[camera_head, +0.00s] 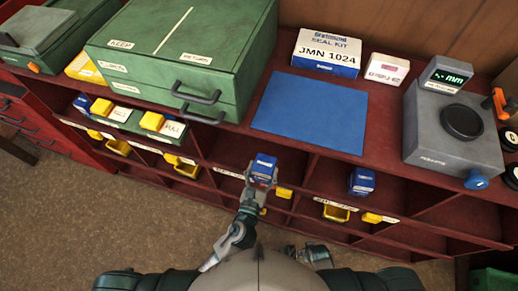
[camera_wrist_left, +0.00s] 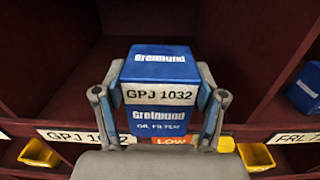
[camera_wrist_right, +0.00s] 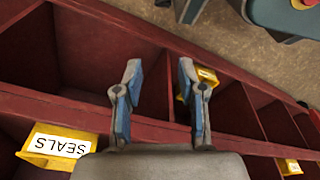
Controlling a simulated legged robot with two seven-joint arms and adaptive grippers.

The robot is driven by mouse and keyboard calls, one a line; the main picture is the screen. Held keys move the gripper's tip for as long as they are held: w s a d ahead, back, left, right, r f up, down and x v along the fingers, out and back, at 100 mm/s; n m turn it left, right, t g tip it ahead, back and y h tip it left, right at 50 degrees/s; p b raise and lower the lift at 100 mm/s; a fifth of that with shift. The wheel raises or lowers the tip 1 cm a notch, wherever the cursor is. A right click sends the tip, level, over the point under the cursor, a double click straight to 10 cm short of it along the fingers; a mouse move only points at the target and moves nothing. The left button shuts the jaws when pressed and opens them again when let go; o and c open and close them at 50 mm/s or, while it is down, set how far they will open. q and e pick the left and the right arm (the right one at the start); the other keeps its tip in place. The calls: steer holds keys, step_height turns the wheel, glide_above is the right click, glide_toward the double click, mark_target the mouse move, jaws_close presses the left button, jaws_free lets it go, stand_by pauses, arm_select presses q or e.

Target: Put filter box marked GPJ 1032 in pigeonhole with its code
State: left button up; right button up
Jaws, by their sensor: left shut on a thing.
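The filter box (camera_wrist_left: 160,68) is blue with a white band reading GPJ 1032 and the words Greimund and oil filter. It also shows in the head view (camera_head: 263,168). My left gripper (camera_wrist_left: 160,85) is shut on its two sides. The box is upright at the mouth of a dark red pigeonhole (camera_wrist_left: 65,70). How far in the box is cannot be told. My right gripper (camera_wrist_right: 159,65) is open and empty, over the shelf front.
Another blue box (camera_head: 362,181) stands in the pigeonhole to the right, with a label starting FRL (camera_wrist_left: 298,136). Dark red dividers separate the pigeonholes. Yellow bins (camera_head: 336,213) sit below. A blue mat (camera_head: 310,110), green chest (camera_head: 180,50) and grey gauge (camera_head: 450,130) occupy the top.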

arm_select(q)
steer(key=w+f, duration=0.1)
steer(key=w, duration=0.2)
steer(key=w+a+f+b, duration=0.1)
steer(key=w+f, duration=0.1)
steer(key=w, duration=0.1)
steer(key=w+a+f+b, duration=0.1)
steer(key=w, duration=0.3)
steer(key=shift+f, duration=0.15)
steer(key=shift+d+f, duration=0.15)
steer(key=shift+f, duration=0.05)
arm_select(e)
step_height(320, 180, up, 6)
steer(key=w, duration=0.2)
steer(key=shift+w+a+f, duration=0.15)
steer(key=shift+a, duration=0.05)
arm_select(q)
steer(key=o, duration=1.5)
steer(key=shift+o, duration=0.2)
arm_select(e)
steer(key=shift+a, duration=0.1)
